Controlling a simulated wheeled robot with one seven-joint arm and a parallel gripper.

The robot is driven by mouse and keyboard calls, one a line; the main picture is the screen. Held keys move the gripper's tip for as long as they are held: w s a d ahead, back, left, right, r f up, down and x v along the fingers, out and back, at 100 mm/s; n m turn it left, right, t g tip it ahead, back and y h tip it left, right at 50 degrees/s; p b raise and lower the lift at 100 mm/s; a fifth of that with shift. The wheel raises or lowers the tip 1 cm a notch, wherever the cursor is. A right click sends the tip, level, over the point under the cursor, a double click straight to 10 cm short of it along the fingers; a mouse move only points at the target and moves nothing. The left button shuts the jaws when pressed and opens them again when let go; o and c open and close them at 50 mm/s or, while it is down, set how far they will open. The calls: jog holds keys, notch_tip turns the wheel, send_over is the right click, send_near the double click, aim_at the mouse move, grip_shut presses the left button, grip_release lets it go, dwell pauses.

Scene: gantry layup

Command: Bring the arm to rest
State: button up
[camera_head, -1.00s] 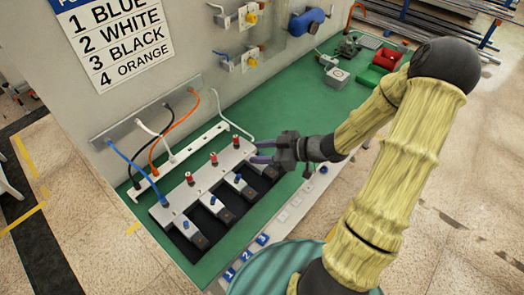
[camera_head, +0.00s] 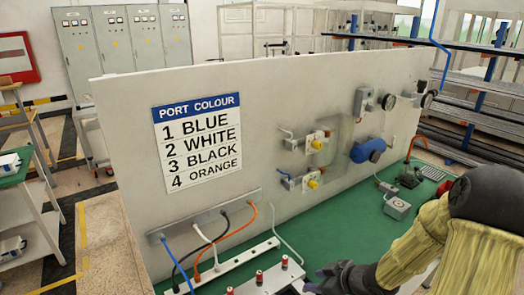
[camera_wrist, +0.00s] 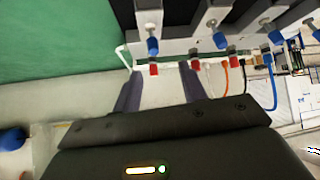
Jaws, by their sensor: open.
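My gripper (camera_wrist: 160,92) shows in the wrist view with its two dark fingers apart and nothing between them. Past the fingertips is a grey metal block with blue and red fittings (camera_wrist: 153,69). In the head view my gripper (camera_head: 326,281) is at the bottom edge, right of the red-topped fittings (camera_head: 284,261), and its fingertips are partly cut off. My yellow-sleeved arm reaches in from the lower right. Whether the gripper touches the block cannot be told.
A white panel with a port colour sign (camera_head: 198,140) stands behind the green bench (camera_head: 340,220). Blue, white, black and orange cables hang from a grey strip (camera_head: 205,218). Valves and a blue cylinder (camera_head: 368,150) are mounted on the panel. Shelving stands at the right.

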jog(key=s+r+m+g+h, duration=0.4)
jog(key=s+r+m+h, duration=0.2)
jog(key=s+m, duration=0.3)
jog(key=s+r, duration=0.1)
jog(key=s, duration=0.2)
jog(key=shift+s+a+r, duration=0.25)
jog(key=shift+s+r, duration=0.05)
jog(key=shift+s, duration=0.05)
dwell(1.3)
